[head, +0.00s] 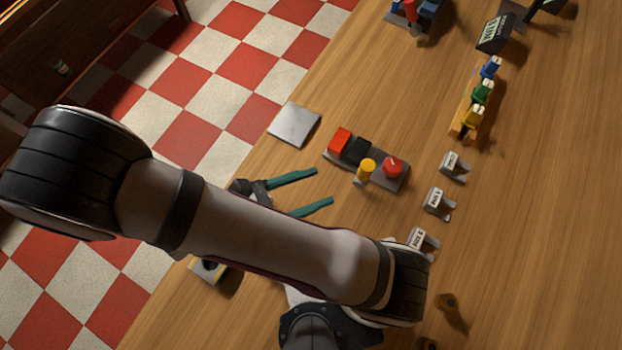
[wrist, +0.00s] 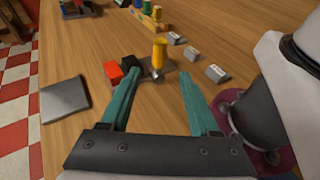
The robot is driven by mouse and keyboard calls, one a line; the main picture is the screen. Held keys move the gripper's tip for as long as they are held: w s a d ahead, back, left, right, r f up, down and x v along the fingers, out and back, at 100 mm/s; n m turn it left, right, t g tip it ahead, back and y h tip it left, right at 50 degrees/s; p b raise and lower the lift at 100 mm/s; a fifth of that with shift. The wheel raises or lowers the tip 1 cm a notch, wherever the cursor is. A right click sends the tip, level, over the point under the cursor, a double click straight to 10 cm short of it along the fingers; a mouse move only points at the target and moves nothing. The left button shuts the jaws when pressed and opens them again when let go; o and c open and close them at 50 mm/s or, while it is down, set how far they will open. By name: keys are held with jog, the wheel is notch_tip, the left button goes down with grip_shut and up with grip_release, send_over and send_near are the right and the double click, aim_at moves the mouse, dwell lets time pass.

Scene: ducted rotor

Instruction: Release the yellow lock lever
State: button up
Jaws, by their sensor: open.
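A yellow post with a round top (head: 366,168) stands upright at the front edge of a grey panel (head: 385,181); it also shows in the wrist view (wrist: 159,54). It looks like the lock lever, but whether it is locked I cannot tell. The panel also bears a red block (head: 340,139), a black block (head: 357,149) and a round red knob (head: 392,167). My gripper (head: 323,187) is open and empty, its teal fingers spread, pointing at the panel. In the wrist view the post is ahead, between the lines of the fingers (wrist: 160,73), apart from them.
A flat grey plate (head: 294,124) lies near the table's left edge. Several labelled grey holders (head: 437,203) stand right of the panel. A rack (head: 462,122) with yellow, green and blue pieces is beyond them. The table's right side is bare.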

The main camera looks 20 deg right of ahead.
aim_at(365, 173)
jog(key=shift+w+d+m+g+y, duration=0.15)
jog(key=shift+m+g+y, duration=0.15)
jog(key=shift+m+g, duration=0.25)
jog(key=shift+c, duration=1.2)
jog(key=m+g+y, duration=0.1)
jog(key=m, duration=0.1)
jog(key=w+m+g+y, duration=0.1)
jog(key=g+y, duration=0.1)
jog(key=w+d+r+m+g+y, duration=0.1)
jog(key=m+g, duration=0.1)
jog(key=shift+w+r+m+y, duration=0.1)
jog(key=shift+w+m+y, duration=0.15)
jog(key=shift+m+y, duration=0.1)
jog(key=c, duration=0.5)
jog(key=w+r+m+y, duration=0.1)
jog(key=w+m+g+y, duration=0.1)
jog(key=y, duration=0.1)
jog(key=shift+w+d+r+m, duration=0.25)
jog(key=shift+d+r+m, duration=0.05)
jog(key=shift+d+r, duration=0.1)
grip_shut()
jog(key=w+d+r+m+t+y, duration=0.2)
jog(key=w+d+r+m+y, duration=0.2)
jog(key=w+r, duration=0.1)
jog(key=s+d+f, duration=0.3)
jog(key=s+f, duration=0.2)
jog(key=f, duration=0.4)
jog(key=shift+d+f, duration=0.35)
jog(key=shift+d, duration=0.05)
